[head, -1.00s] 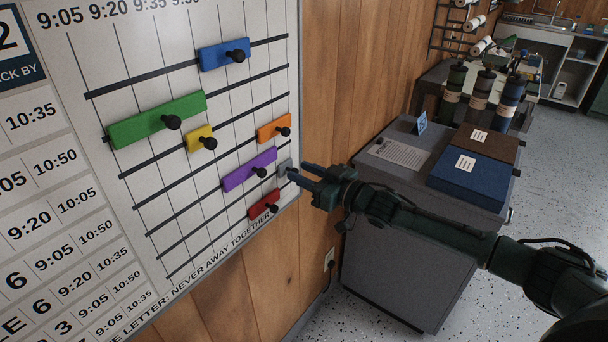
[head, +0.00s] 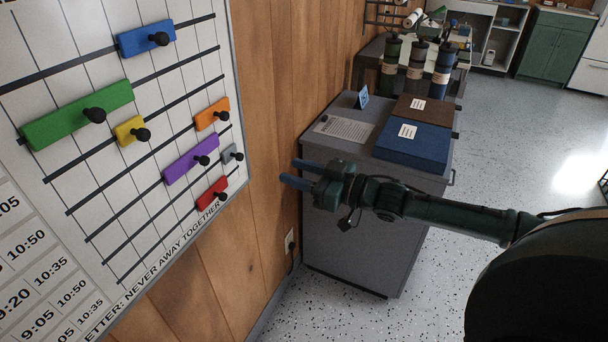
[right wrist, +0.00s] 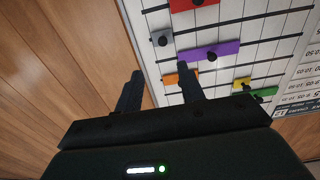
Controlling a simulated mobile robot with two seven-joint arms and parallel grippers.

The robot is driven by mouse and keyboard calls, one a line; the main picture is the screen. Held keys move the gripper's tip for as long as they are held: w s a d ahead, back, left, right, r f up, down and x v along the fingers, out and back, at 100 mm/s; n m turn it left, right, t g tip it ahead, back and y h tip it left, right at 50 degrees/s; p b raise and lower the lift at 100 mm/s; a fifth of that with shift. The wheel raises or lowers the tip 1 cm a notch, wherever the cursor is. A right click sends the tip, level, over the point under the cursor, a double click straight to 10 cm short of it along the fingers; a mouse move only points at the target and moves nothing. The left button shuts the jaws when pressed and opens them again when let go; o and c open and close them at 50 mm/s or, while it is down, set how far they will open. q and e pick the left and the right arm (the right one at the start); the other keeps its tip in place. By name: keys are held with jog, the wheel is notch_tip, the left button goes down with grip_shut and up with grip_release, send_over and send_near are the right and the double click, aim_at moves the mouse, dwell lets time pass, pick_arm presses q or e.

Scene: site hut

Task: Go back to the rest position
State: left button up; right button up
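My right gripper (head: 290,172) is open and empty, in front of the wood wall between the board and the grey cabinet. In the right wrist view its two dark fingers (right wrist: 160,92) stand apart with nothing between them. The white schedule board (head: 75,160) is at the left of the head view, with coloured magnet bars on it. The small grey magnet (head: 231,154) is nearest to the gripper and apart from it; it also shows in the right wrist view (right wrist: 161,37). My left gripper is not in view.
Green (head: 70,118), purple (head: 185,165), orange (head: 211,115), yellow (head: 124,131), red (head: 207,195) and blue (head: 133,40) bars sit on the board. The grey cabinet (head: 360,235) stands behind my right arm, with a blue binder (head: 400,152) on top. Speckled floor lies clear at the right.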

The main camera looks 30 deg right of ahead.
jog(key=shift+s+d, duration=0.35)
jog(key=shift+s, duration=0.2)
jog(key=s+a+f+m+g+h+p, duration=0.1)
jog(key=s+a+f+m+h+p, duration=0.15)
jog(key=s+a+f, duration=0.8)
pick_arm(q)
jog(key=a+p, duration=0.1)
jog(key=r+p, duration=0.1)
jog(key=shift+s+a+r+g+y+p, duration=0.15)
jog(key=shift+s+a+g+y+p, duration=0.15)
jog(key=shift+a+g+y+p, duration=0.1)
pick_arm(e)
jog(key=s+f+m+g+h, duration=0.1)
jog(key=s+f+h, duration=0.1)
jog(key=s, duration=0.3)
jog(key=s+a+f+g+h, duration=0.1)
jog(key=s+f+h, duration=0.2)
jog(key=s, duration=0.3)
jog(key=shift+a+f+m+g, duration=0.2)
jog(key=shift+f+m+g, duration=0.2)
jog(key=shift+f, duration=0.1)
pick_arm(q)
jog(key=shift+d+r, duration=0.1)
